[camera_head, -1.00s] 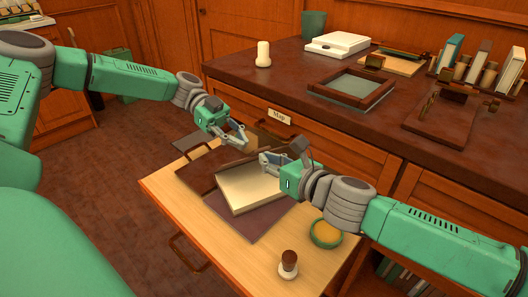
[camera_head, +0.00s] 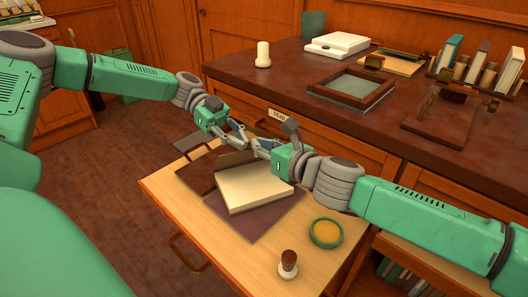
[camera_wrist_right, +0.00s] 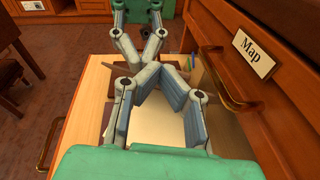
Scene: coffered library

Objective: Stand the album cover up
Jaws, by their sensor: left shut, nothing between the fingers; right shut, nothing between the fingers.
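The album lies open on a light wood drawer board. Its cream page block (camera_head: 252,188) sits on a dark purplish-brown base (camera_head: 252,220). A brown panel, which looks like the album cover (camera_head: 197,174), lies low at the block's left; its far part is partly hidden by my grippers. My left gripper (camera_head: 240,134) is shut and empty above the far side of the album. My right gripper (camera_head: 258,146) is shut and empty close beside it, over the block's far edge. In the right wrist view, my right fingers (camera_wrist_right: 158,78) meet above the cream block (camera_wrist_right: 158,128).
A round green-rimmed dish (camera_head: 325,233) and a dark-topped stamp (camera_head: 288,264) stand on the board's near right. The cabinet front with the Map label (camera_head: 281,117) rises behind. The desktop above holds a frame (camera_head: 352,88), a candle (camera_head: 263,54) and books (camera_head: 451,52).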

